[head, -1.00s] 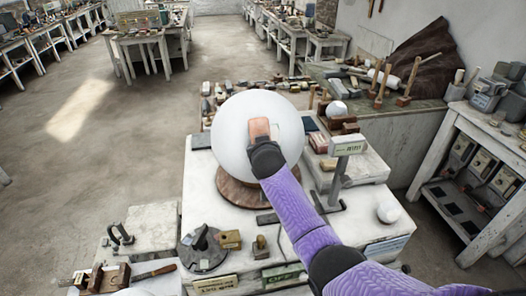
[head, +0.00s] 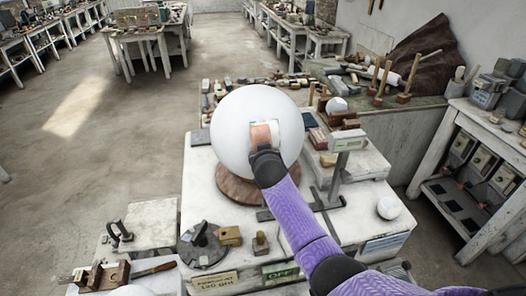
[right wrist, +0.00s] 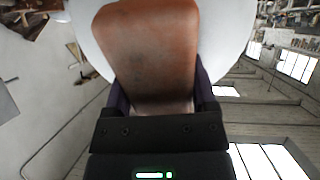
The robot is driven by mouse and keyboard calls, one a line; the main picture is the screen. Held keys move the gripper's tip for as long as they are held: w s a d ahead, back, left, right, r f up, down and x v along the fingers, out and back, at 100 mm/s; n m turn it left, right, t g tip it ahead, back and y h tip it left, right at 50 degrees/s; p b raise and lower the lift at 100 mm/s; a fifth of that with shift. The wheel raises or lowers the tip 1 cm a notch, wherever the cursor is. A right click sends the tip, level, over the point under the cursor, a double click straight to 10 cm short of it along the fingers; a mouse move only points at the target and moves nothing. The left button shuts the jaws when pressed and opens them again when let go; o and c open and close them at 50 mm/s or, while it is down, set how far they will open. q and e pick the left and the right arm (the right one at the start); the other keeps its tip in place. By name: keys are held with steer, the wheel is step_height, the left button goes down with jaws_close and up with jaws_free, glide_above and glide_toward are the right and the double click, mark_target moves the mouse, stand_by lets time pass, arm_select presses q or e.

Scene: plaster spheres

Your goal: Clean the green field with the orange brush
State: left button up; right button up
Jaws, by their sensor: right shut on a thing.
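A large white plaster sphere (head: 232,118) stands on a round brown base (head: 236,187) on the white bench. My right gripper (head: 264,150) is shut on the orange brush (head: 261,135), in front of the sphere's right-hand face. In the right wrist view the orange brush (right wrist: 148,50) fills the space between the fingers, with the sphere (right wrist: 222,30) behind it. I cannot tell whether the brush touches the sphere. My left gripper is out of view.
A scale-like stand (head: 347,146) and a small white ball (head: 389,208) are right of the sphere. A dark round tool (head: 203,246) and small blocks lie at the front. Several tools crowd the bench behind. The floor at left is clear.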

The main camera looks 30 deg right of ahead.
mark_target(262, 138)
steer(key=shift+r, duration=0.1)
steer(key=shift+w+r+p, duration=0.25)
steer(key=shift+r+p, duration=0.05)
steer(key=shift+r, duration=0.2)
steer(key=shift+w+r+p, duration=0.2)
steer(key=shift+r+p, duration=0.1)
steer(key=shift+r, duration=0.15)
steer(key=shift+w+d+r, duration=0.1)
steer(key=shift+w+r, duration=0.2)
steer(key=shift+r, duration=0.2)
steer(key=shift+w+d+r, duration=0.1)
steer(key=shift+w+r, duration=0.15)
steer(key=shift+r, duration=0.25)
steer(key=shift+s+a+f+p, duration=0.25)
steer(key=shift+s+f, duration=0.1)
steer(key=shift+s, duration=0.2)
steer(key=shift+s+a+f+p, duration=0.1)
steer(key=shift+s+f+p, duration=0.2)
steer(key=shift+s, duration=0.25)
steer(key=shift+v, duration=1.3)
